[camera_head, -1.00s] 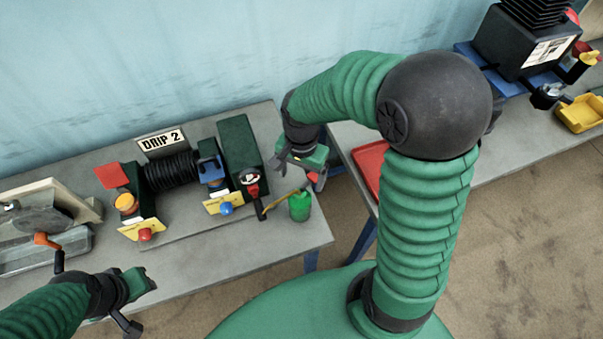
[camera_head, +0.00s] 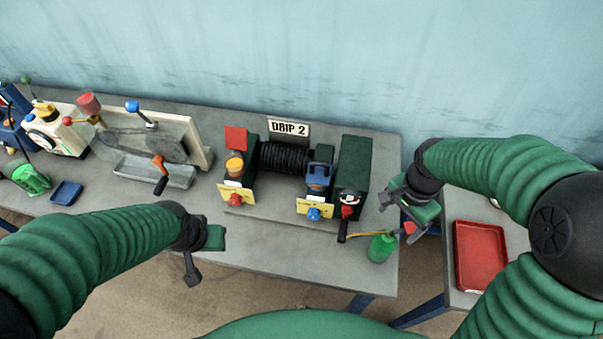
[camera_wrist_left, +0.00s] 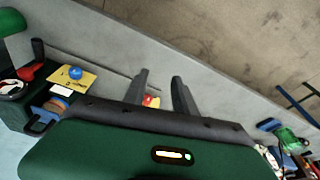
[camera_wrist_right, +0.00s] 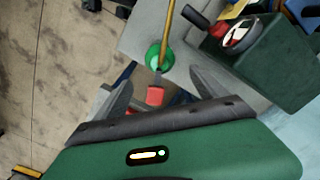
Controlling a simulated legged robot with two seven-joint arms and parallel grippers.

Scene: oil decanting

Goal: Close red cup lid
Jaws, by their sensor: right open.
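The red lid (camera_head: 236,138) stands raised behind the orange-topped cup (camera_head: 235,166) on the left part of the DRIP 2 device. A blue lid (camera_head: 318,172) sits on the right part, apparently down. My left gripper (camera_head: 206,254) is open and empty over the front table edge, left of and nearer than the red-lid cup. Its parted fingers show in the left wrist view (camera_wrist_left: 160,90), with a red knob (camera_wrist_left: 150,101) beyond them. My right gripper (camera_head: 396,212) is open near the green oil can (camera_head: 381,248), right of the device. The can (camera_wrist_right: 158,57) lies beyond its fingers.
A crank machine (camera_head: 150,145) with a metal tray stands left of the device. A small blue tray (camera_head: 66,192) lies farther left. A red tray (camera_head: 480,255) is on the right table, beyond a gap. Some bare tabletop lies before the device.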

